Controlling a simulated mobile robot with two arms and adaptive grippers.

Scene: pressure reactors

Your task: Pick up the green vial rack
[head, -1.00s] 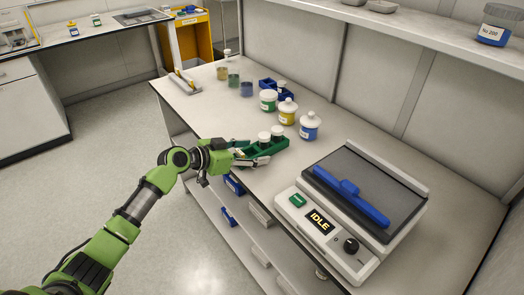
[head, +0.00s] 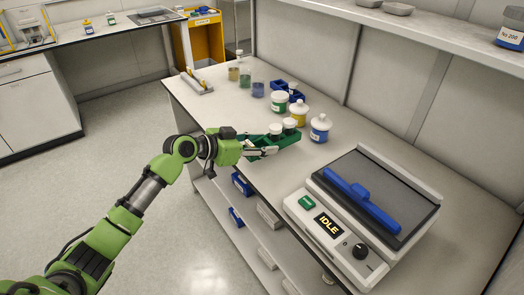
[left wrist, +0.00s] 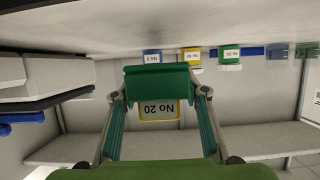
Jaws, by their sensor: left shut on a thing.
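My left gripper (head: 262,151) reaches in from the left and is shut on the rack's near side. The left wrist view looks upside down; there the rack's green end (left wrist: 157,78) sits between the two fingertips of my left gripper (left wrist: 158,95). A small gap under the rack is hard to judge. My right gripper is not in view.
A blue-labelled jar (head: 320,128), a yellow jar (head: 298,113) and a green jar (head: 279,102) stand behind the rack, near a blue rack (head: 292,92). Bench space around the rack is partly clear.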

